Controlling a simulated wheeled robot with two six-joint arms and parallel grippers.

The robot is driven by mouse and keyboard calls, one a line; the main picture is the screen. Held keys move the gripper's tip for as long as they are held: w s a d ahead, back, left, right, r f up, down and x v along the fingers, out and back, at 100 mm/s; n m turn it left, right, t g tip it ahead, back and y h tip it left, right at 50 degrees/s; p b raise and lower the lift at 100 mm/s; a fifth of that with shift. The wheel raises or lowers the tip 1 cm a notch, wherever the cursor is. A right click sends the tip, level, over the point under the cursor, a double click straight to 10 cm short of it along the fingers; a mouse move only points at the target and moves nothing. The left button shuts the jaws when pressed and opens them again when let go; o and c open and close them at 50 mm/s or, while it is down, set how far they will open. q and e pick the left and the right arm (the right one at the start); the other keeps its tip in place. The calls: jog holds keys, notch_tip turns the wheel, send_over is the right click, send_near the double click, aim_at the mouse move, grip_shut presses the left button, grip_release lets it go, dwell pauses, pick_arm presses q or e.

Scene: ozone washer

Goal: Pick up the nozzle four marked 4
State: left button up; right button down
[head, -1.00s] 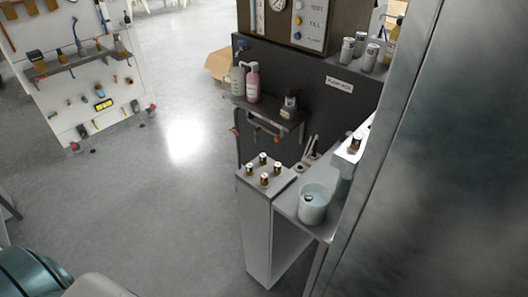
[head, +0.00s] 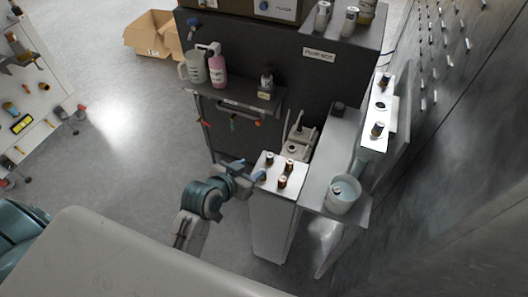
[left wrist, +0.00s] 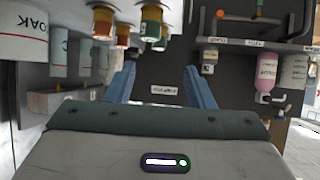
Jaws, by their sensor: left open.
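Several small nozzles with dark and brass-coloured bodies stand upright on a narrow white pedestal (head: 275,222). One nozzle (head: 269,158) is at the back, one (head: 289,165) at the right and one (head: 282,181) at the front. No number on them is legible, so I cannot tell which is marked 4. My left gripper (head: 256,176) is at the pedestal's left edge, close beside the nozzles. In the left wrist view its blue fingers (left wrist: 161,86) are spread with nothing between them. Nozzles, one orange-brown (left wrist: 103,22) and one green and gold (left wrist: 151,27), show above the fingers there. My right gripper is not seen.
A ledge with a white cup (head: 343,194) adjoins the pedestal's right side. Behind stands a dark cabinet (head: 330,80) with a shelf holding a pink bottle (head: 217,68). A large metal wall (head: 450,150) closes off the right. Open floor (head: 120,150) lies to the left.

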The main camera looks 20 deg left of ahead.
aim_at(269, 156)
pick_arm(q)
jog(key=x, duration=0.2)
jog(key=p+x, duration=0.1)
jog(key=x, duration=0.1)
jog(key=r+x, duration=0.1)
jog(key=x, duration=0.1)
jog(key=shift+w+d, duration=0.2)
jog(key=shift+w, duration=0.4)
jog(key=x, duration=0.2)
jog(key=p+x, duration=0.1)
jog(key=x, duration=0.1)
jog(key=shift+s+f, duration=0.15)
jog(key=shift+f, duration=0.15)
jog(key=shift+s, duration=0.1)
jog(key=shift+c, duration=0.2)
grip_shut()
